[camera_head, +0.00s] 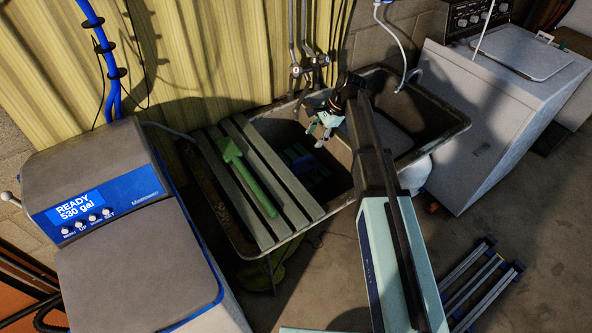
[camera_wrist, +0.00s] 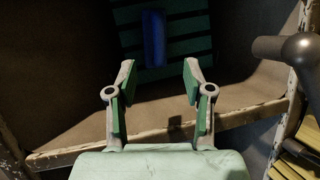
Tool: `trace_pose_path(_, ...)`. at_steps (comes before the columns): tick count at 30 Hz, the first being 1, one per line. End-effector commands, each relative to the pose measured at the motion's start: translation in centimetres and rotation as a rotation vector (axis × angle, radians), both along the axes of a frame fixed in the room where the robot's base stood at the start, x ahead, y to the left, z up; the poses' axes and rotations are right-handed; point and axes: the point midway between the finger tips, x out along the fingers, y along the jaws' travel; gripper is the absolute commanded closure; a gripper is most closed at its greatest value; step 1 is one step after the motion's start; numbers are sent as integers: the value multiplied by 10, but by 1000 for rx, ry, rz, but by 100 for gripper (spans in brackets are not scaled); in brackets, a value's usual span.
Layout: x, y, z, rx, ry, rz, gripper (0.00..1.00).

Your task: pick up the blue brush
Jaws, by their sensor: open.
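The blue brush (camera_wrist: 154,38) shows in the wrist view as a short, upright-looking blue bar at the top middle. It lies on a dark green slatted piece (camera_wrist: 188,32) down in the sink basin. My gripper (camera_wrist: 159,78) is open and empty, and the brush appears beyond the gap between its fingertips, apart from them. In the head view my gripper (camera_head: 318,130) hangs over the sink (camera_head: 345,190), near the taps. The basin is dark there, and the brush is hard to make out among the green slats.
Grey slats (camera_head: 272,165) bridge the sink's left part, with a green scoop-like tool (camera_head: 247,175) on them. Taps (camera_head: 308,70) stand at the back wall. The water softener (camera_head: 125,230) is at left, a white washer (camera_head: 500,100) at right. The sink rim (camera_wrist: 230,133) crosses below my fingers.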

Motion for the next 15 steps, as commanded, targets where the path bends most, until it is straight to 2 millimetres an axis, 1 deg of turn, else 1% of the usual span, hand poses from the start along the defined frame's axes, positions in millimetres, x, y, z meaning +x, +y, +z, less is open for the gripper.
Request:
trace_pose_path(3,-2,10,-20,-1,3,0,48)
trace_pose_path(9,-4,26,-53,-1,3,0,48)
trace_pose_path(15,-5,36,-75,-1,1,1,48)
